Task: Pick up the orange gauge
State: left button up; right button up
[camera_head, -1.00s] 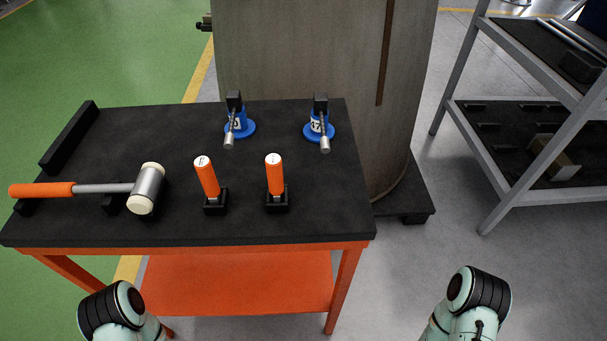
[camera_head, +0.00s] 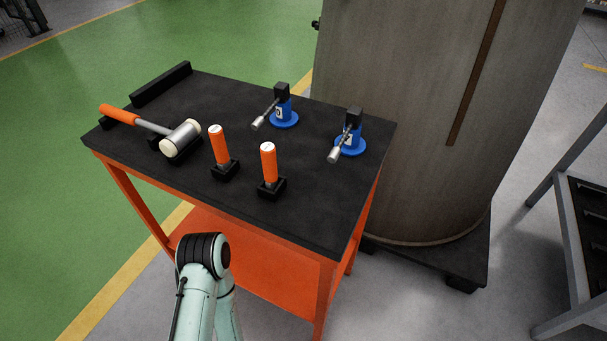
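Two orange cylindrical gauges stand upright in small black holders on the black table top. The left orange gauge (camera_head: 218,145) and the right orange gauge (camera_head: 268,163) are side by side near the front edge, each with a white top. Neither is touched by a gripper. No gripper shows in the head view. Only a pale green arm link of mine with a black joint shows at the bottom, in front of the table.
The table (camera_head: 318,214) also holds an orange-handled mallet (camera_head: 180,140) and two blue-based tools, the left one (camera_head: 283,112) and the right one (camera_head: 350,140). A large grey cylinder (camera_head: 410,110) stands behind on a dark base. A metal rack (camera_head: 572,240) is at right.

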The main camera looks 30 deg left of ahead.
aim_at(267, 150)
jog(key=l+u, duration=0.3)
jog(key=u, duration=0.2)
jog(key=l+u, duration=0.25)
jog(key=u, duration=0.2)
